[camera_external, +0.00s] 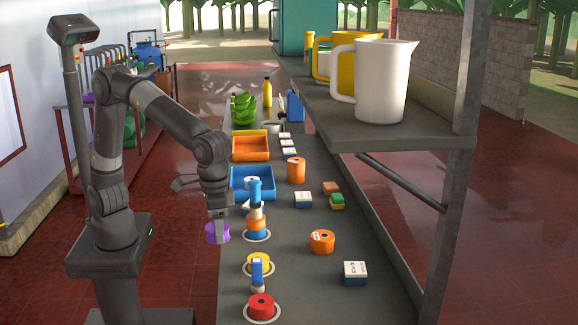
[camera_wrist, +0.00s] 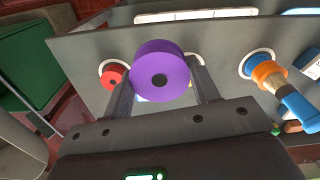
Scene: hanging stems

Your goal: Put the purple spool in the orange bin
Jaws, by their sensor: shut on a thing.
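The purple spool (camera_external: 217,232) is a short cylinder with a hole in its middle. My gripper (camera_external: 216,212) is shut on it and holds it at the left edge of the grey table. In the wrist view the purple spool (camera_wrist: 161,70) sits between the two fingers of my gripper (camera_wrist: 163,85). The orange bin (camera_external: 250,148) is an open tray farther back on the table, behind a blue bin (camera_external: 252,191). The inside of the orange bin looks empty.
An orange-and-blue stack (camera_external: 255,215), a yellow spool (camera_external: 258,265) and a red spool (camera_external: 261,306) stand on white rings along the table's left side. Orange rolls (camera_external: 322,242) and small boxes (camera_external: 355,272) stand to the right. A shelf with pitchers (camera_external: 383,82) overhangs the right side.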

